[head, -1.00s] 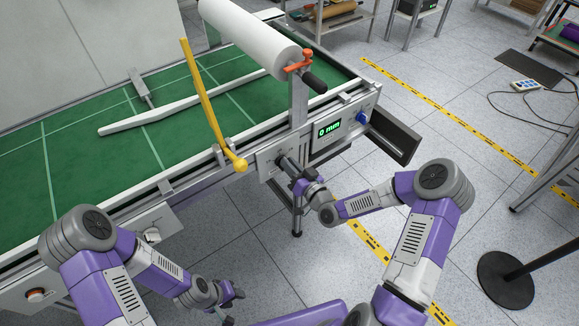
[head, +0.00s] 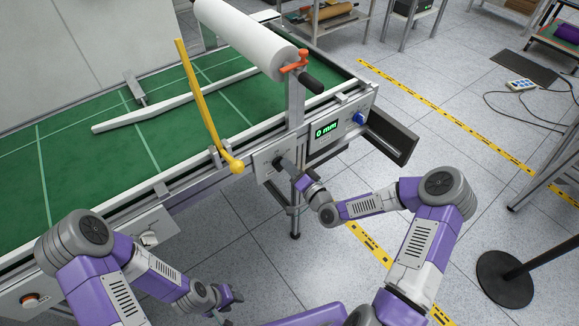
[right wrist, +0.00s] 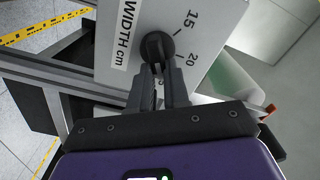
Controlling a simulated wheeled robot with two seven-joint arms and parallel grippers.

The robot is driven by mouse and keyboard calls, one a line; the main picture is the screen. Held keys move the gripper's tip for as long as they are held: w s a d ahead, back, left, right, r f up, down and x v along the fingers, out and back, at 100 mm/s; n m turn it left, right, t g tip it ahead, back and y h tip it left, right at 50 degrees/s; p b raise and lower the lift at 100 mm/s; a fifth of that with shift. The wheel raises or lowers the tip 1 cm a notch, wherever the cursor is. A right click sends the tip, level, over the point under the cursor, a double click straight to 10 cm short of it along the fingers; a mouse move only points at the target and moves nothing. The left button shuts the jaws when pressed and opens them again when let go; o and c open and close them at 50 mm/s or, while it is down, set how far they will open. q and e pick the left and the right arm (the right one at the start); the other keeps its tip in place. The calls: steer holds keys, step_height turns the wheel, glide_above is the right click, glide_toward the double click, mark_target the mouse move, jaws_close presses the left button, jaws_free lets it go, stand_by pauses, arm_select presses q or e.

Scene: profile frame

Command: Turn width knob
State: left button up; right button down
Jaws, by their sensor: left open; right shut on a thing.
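The black width knob (right wrist: 157,46) sits on a grey panel (right wrist: 215,22) lettered "WIDTH cm", with the marks 15 and 20 to its right in the right wrist view. My right gripper (right wrist: 159,70) is shut on the knob, its two fingers on either side of it. The fingers hide part of the knob's lower side, and I cannot read its exact setting. In the head view my right gripper (head: 284,165) reaches the panel on the table's front rail. My left gripper (head: 236,294) is open and empty, low over the floor.
A display (head: 325,131) reading "0 mm" and a blue knob (head: 359,118) are right of the panel. A yellow bar (head: 202,108) rises above the green table (head: 75,165). A white roll (head: 247,38) lies across its far end.

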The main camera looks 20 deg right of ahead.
steer(key=shift+a+f, duration=0.1)
stand_by(0.3)
steer(key=c, duration=1.1)
jaws_free()
steer(key=shift+s, duration=0.1)
steer(key=p+v, duration=0.1)
steer(key=v, duration=0.6)
steer(key=shift+s+p, duration=0.2)
steer(key=shift+p, duration=0.15)
